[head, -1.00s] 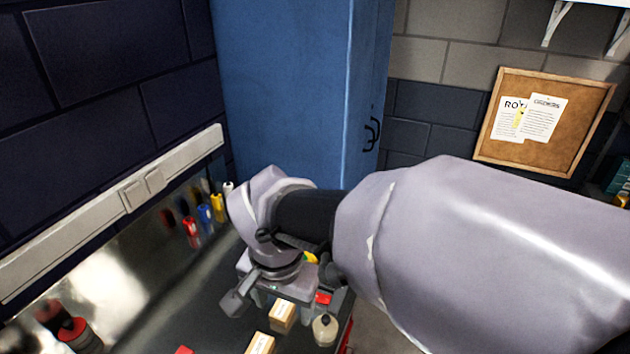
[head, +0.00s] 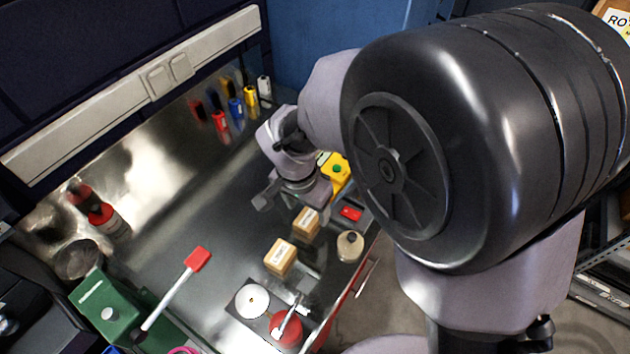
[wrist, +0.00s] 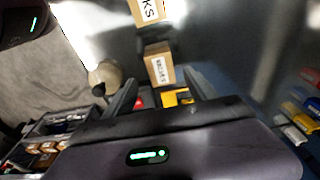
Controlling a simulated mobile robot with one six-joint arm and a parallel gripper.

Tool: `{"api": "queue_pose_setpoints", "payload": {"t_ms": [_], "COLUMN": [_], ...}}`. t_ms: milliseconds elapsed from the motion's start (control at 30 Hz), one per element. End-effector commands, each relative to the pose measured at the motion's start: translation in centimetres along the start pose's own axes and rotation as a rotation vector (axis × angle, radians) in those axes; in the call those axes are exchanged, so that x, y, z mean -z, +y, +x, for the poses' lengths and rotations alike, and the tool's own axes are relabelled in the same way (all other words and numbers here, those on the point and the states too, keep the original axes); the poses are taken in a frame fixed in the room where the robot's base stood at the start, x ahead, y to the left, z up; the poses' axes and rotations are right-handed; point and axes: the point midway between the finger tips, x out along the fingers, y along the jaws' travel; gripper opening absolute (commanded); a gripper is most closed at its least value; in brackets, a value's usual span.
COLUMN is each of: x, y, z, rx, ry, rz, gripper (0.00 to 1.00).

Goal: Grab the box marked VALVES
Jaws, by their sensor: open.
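A small tan cardboard box (head: 306,222) stands on the bench. In the wrist view this box (wrist: 159,66) has a white label that seems to read VALVES, though it is blurred. A second tan box (head: 281,257) stands beyond it from my gripper. It is cut off at the top of the wrist view (wrist: 147,10), with its label ending in KS. My gripper (head: 290,196) is open and empty, above the bench and near the first box. In the wrist view its fingers (wrist: 161,92) point toward that box and are apart from it.
A beige round container (head: 350,246) and a red item (head: 350,213) lie close to the boxes. A yellow item (head: 336,172) is behind my gripper. A red-headed mallet (head: 198,259) lies at the left. The bench (head: 185,225) is clear between mallet and gripper.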

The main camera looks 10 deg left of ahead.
Motion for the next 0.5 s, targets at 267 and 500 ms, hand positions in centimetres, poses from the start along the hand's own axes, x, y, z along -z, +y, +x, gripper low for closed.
{"api": "queue_pose_setpoints", "payload": {"t_ms": [267,500], "x": [-0.4,-0.4], "y": [-0.2,-0.2], "z": [3.7,3.5], "rx": [0.0,0.0], "ry": [0.001,0.0], "rz": [0.001,0.0], "gripper": [0.65,0.36]}}
